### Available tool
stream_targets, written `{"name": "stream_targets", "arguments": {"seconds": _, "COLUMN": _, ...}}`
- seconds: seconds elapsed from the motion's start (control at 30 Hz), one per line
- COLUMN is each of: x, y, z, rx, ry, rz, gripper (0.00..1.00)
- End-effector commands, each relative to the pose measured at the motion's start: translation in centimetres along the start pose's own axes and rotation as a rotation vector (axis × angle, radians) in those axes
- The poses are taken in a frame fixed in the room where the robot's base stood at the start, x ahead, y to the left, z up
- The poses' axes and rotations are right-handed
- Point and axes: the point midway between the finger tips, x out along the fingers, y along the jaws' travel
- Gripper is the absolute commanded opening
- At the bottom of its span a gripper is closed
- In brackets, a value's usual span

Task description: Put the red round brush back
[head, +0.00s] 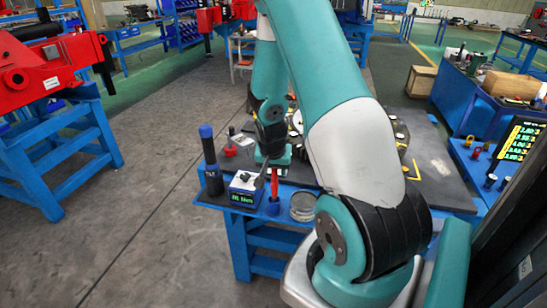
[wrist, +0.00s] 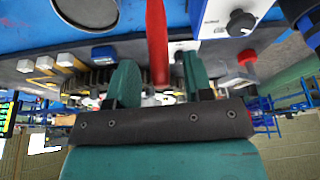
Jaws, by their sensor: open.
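The red round brush (head: 274,183) stands upright, its red handle up, in a small blue cup (head: 273,207) at the near edge of the dark-topped bench. Its bristles are hidden. In the wrist view the red handle (wrist: 157,40) runs from the top edge down between my two teal fingers. My gripper (wrist: 158,70) is open, with a gap visible on both sides of the handle.
A red-topped item (head: 230,148) stands behind. Open floor lies left of the bench.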

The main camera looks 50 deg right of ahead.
Motion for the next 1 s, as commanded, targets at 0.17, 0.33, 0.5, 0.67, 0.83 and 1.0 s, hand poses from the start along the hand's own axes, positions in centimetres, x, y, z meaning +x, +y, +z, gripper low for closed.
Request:
{"name": "stream_targets", "arguments": {"seconds": 0.17, "x": -3.6, "y": -0.1, "z": 0.0, "rx": 0.0, "ry": 0.006, "rz": -0.004, "gripper": 0.47}}
{"name": "stream_targets", "arguments": {"seconds": 0.33, "x": -6.8, "y": -0.1, "z": 0.0, "rx": 0.0, "ry": 0.005, "rz": -0.004, "gripper": 0.47}}
{"name": "stream_targets", "arguments": {"seconds": 0.5, "x": -8.9, "y": 0.0, "z": 0.0, "rx": 0.0, "ry": 0.001, "rz": -0.001, "gripper": 0.47}}
{"name": "stream_targets", "arguments": {"seconds": 0.67, "x": -9.7, "y": 0.0, "z": 0.1, "rx": 0.0, "ry": -0.001, "rz": 0.0, "gripper": 0.47}}
{"name": "stream_targets", "arguments": {"seconds": 0.83, "x": -11.1, "y": -1.6, "z": 1.2, "rx": -0.063, "ry": -0.019, "rz": -0.038, "gripper": 0.47}}
{"name": "stream_targets", "arguments": {"seconds": 1.0, "x": -18.0, "y": -8.0, "z": 9.4, "rx": -0.444, "ry": -0.13, "rz": -0.236, "gripper": 0.47}}
